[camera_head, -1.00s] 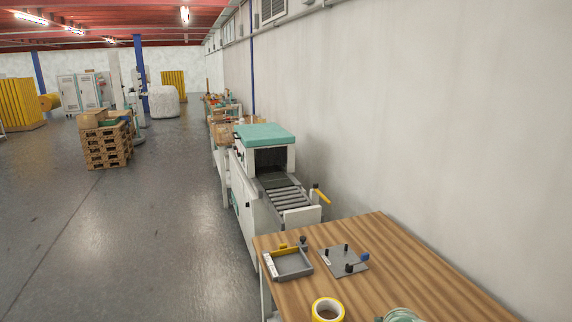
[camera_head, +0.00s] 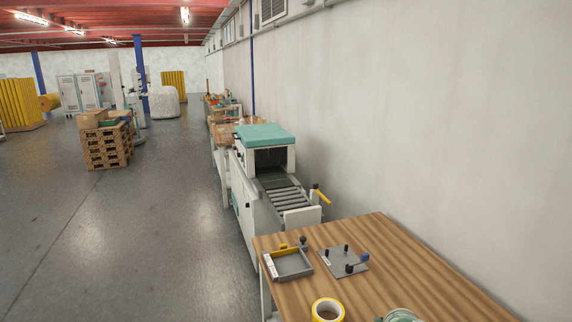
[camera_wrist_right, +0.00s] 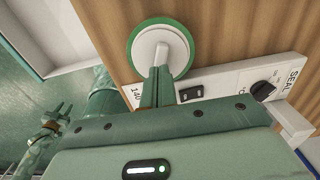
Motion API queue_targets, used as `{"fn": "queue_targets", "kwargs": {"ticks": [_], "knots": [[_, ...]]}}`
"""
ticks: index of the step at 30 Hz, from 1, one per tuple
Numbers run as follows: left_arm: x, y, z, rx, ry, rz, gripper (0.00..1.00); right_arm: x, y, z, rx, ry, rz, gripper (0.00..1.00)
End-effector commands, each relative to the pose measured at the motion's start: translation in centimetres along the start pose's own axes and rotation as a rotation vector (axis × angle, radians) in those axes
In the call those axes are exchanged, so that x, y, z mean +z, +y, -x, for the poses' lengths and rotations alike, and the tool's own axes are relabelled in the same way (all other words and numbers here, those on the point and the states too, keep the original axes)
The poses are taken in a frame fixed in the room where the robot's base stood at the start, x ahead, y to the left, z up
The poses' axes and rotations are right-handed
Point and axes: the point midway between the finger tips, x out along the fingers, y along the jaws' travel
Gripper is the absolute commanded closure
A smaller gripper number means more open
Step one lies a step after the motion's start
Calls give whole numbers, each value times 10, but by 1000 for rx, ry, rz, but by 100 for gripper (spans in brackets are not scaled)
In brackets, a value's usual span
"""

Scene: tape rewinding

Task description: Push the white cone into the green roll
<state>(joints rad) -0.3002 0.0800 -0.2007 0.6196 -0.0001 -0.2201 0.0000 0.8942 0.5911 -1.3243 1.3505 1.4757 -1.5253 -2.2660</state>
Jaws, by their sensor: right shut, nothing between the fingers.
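In the right wrist view the green roll (camera_wrist_right: 132,40) shows as a thin green ring around the white cone (camera_wrist_right: 148,44). The cone's round white face fills most of the ring; how deep it sits cannot be told. My right gripper (camera_wrist_right: 162,62) is shut and empty, its fingertips in front of the cone's face. Whether they touch it is unclear. A green jointed part with small prongs at the left looks like my left gripper (camera_wrist_right: 62,112), away from the roll and over the floor; its jaws are too small to read. Neither gripper is clear in the head view.
A white sealer panel (camera_wrist_right: 235,80) with a black knob (camera_wrist_right: 263,90) lies close right of the roll. On the wooden table (camera_head: 400,265) are a yellow tape roll (camera_head: 328,310), a grey tray (camera_head: 290,265) and a grey plate (camera_head: 343,262). A pale green round part (camera_head: 402,315) is cut off at the bottom edge.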

Motion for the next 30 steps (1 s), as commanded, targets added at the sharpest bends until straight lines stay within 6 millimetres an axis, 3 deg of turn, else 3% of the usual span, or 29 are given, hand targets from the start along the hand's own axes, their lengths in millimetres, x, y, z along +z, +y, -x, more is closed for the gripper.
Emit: {"fn": "queue_targets", "kwargs": {"ticks": [30], "knots": [[2,0,-10,1,-3,1,68,0,0,-16,0,0,0,100]]}}
